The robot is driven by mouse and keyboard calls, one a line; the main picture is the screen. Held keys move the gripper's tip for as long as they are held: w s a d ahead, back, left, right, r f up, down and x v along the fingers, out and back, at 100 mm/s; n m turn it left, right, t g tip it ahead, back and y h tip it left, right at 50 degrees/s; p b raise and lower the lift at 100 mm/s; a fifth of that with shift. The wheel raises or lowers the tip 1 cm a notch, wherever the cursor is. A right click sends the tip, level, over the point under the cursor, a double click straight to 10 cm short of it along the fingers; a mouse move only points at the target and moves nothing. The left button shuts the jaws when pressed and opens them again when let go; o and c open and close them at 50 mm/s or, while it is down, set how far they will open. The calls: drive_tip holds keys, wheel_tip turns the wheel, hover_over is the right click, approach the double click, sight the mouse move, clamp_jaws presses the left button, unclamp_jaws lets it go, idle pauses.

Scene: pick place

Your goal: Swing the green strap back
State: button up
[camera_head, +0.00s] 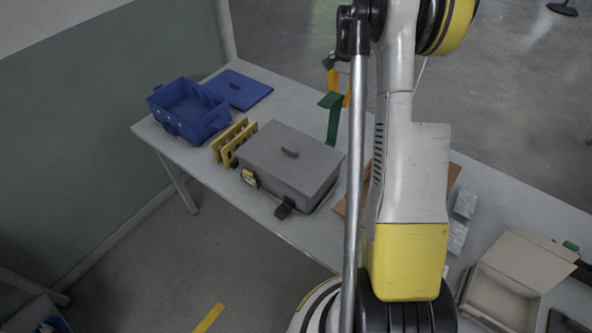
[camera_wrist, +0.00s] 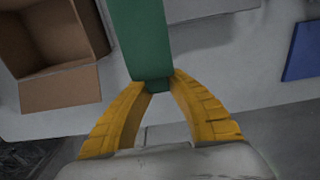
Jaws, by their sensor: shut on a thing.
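The green strap (camera_head: 333,122) stands up behind the grey lidded case (camera_head: 290,165), near the table's far edge, with its upper end bent over. My gripper (camera_head: 338,88) is at that upper end; its yellow fingers show partly behind my own arm. In the wrist view, the strap (camera_wrist: 142,35) runs down from the top edge. Its near end sits between the yellow fingertips of my gripper (camera_wrist: 157,82), which are shut on it. The case's lid is down. The strap's lower end is hidden behind the case.
A blue bin (camera_head: 188,108) and a flat blue lid (camera_head: 238,90) lie at the left. Yellow slotted pieces (camera_head: 232,142) stand beside the case. An open cardboard box (camera_head: 510,275) is at the right.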

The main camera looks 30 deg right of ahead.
sight(332, 96)
drive_tip(key=o, duration=0.9)
drive_tip(key=shift+s+a+r+p, duration=0.35)
drive_tip(key=shift+a+r+p, duration=0.05)
drive_tip(key=shift+a+r, duration=0.5)
drive_tip(key=shift+s+a+r+p, duration=0.35)
drive_tip(key=shift+a+r+p, duration=0.1)
drive_tip(key=shift+a+r, duration=0.45)
drive_tip(key=shift+s+a+r+p, duration=0.4)
drive_tip(key=shift+a+r, duration=0.35)
drive_tip(key=shift+a, duration=0.3)
drive_tip(key=shift+r, duration=0.1)
